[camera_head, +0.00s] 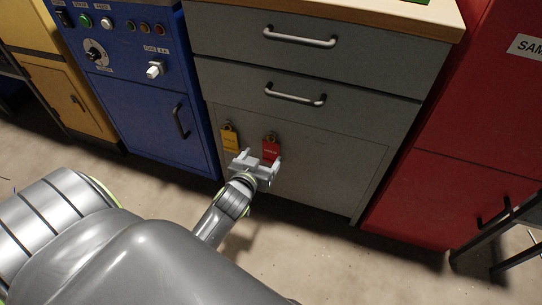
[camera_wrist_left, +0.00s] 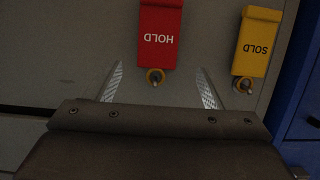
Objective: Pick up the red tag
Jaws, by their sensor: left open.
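The red tag (camera_head: 271,149) hangs by a ring from a peg on the lower front of the grey cabinet. In the left wrist view the red tag (camera_wrist_left: 160,38) appears upside down with the word HOLD, its ring on a peg below it in the picture. My left gripper (camera_head: 262,160) is close to the cabinet front, by the red tag. In the left wrist view its two fingers (camera_wrist_left: 161,84) are spread, with the ring and lower picture end of the tag between them; I see no contact. My right gripper is not in view.
A yellow tag (camera_head: 230,139) hangs left of the red one; it reads SOLD in the left wrist view (camera_wrist_left: 259,43). The grey cabinet (camera_head: 330,150) has two drawers with bar handles (camera_head: 296,95) above. A blue cabinet (camera_head: 150,110) stands left, a red one (camera_head: 440,150) right.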

